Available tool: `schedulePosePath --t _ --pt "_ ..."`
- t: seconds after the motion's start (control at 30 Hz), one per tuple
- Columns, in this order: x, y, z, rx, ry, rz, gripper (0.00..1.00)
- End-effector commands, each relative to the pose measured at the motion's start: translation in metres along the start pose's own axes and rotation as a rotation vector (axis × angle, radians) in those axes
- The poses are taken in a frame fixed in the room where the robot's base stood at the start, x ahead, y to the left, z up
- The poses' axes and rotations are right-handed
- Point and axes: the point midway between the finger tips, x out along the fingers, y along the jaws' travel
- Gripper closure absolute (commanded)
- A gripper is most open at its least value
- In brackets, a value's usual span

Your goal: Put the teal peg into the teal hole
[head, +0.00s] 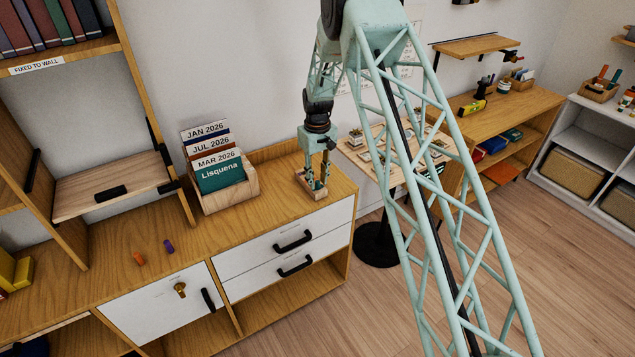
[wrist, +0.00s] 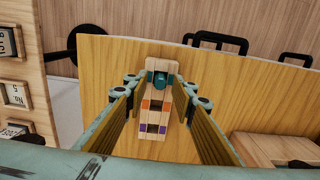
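A narrow wooden block (wrist: 151,122) lies on the counter; it also shows in the head view (head: 311,192). The wrist view shows an orange-marked hole and a purple-marked hole, both empty. The teal peg (wrist: 159,80) stands at the block's far end, where it appears to be in the hole there; its lower part and the teal hole are hidden. My gripper (wrist: 157,82) is above the block, one finger on each side of the peg, with gaps between fingers and peg. In the head view my gripper (head: 317,178) points down at the block.
An orange peg (head: 138,258) and a purple peg (head: 168,246) lie on the counter (head: 190,245) to the left. A wooden card box (head: 235,192) stands close left of my gripper. The counter's right edge is near the block. A small table with several pots stands beyond it.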

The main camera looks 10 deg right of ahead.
Motion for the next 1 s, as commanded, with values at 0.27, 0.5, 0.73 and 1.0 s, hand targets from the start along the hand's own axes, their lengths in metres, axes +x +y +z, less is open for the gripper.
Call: schedulePosePath --t 0.27,0.5,0.73,1.0 --pt "-0.033 0.0 -0.001 0.0 0.002 0.001 0.76" --pt "-0.068 0.0 -0.001 0.0 0.002 0.001 0.76" --pt "-0.096 0.0 -0.001 0.0 0.002 0.001 0.76" --pt "-0.11 0.0 0.0 0.0 0.0 0.0 0.76"
